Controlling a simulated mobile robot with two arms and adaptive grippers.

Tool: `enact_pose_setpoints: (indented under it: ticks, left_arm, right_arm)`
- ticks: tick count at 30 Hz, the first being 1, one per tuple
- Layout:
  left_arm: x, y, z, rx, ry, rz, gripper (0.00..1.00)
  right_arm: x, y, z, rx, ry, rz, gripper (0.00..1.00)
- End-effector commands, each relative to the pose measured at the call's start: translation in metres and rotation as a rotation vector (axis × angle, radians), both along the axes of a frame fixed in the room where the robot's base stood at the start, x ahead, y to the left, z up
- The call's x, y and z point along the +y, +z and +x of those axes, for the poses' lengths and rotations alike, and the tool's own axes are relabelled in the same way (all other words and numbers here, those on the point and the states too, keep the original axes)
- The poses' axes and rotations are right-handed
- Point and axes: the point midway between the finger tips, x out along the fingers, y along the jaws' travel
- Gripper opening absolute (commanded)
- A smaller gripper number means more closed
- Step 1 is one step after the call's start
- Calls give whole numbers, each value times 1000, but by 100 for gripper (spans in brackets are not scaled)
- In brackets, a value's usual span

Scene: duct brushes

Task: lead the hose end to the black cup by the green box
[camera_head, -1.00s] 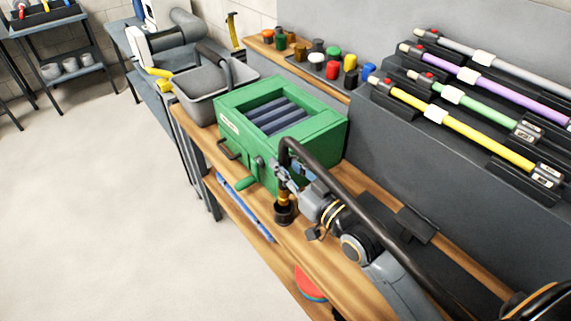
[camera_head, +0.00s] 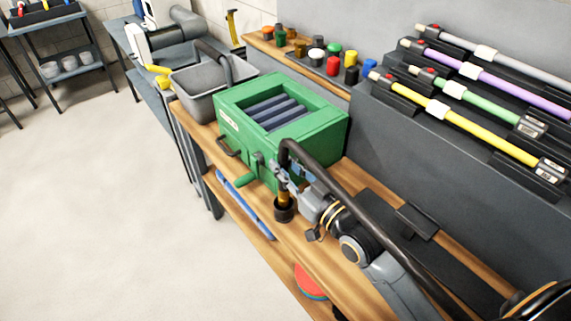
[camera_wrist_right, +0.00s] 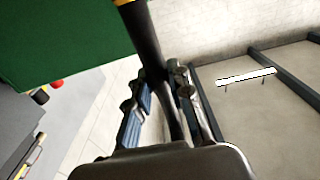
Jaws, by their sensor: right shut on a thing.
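The black hose (camera_head: 345,190) arches over my right arm, and its end points down by the front of the green box (camera_head: 232,127). My right gripper (camera_head: 286,182) is shut on the hose near that end. The black cup (camera_head: 284,213) stands on the bench beside the box, directly under the hose end. The brass-coloured tip meets the cup's mouth; how deep it sits inside I cannot tell. In the right wrist view the hose (camera_wrist_right: 143,38) runs between the fingers (camera_wrist_right: 165,95), with the green box (camera_wrist_right: 60,35) at upper left. My left gripper is not in view.
A grey bin (camera_head: 200,103) stands behind the box. Several coloured caps (camera_head: 333,66) sit on the back ledge. Several coloured rods (camera_head: 465,123) lie on the rack at right. The wooden bench's front edge (camera_head: 262,238) runs close to the cup.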

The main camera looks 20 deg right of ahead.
Motion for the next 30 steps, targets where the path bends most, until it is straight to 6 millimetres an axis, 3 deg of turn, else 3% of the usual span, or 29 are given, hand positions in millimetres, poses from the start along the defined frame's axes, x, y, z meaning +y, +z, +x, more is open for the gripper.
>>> enact_pose_setpoints:
  ticks: [30]
  left_arm:
    - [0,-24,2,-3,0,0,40]
  right_arm:
    - [0,-38,0,-3,0,0,0]
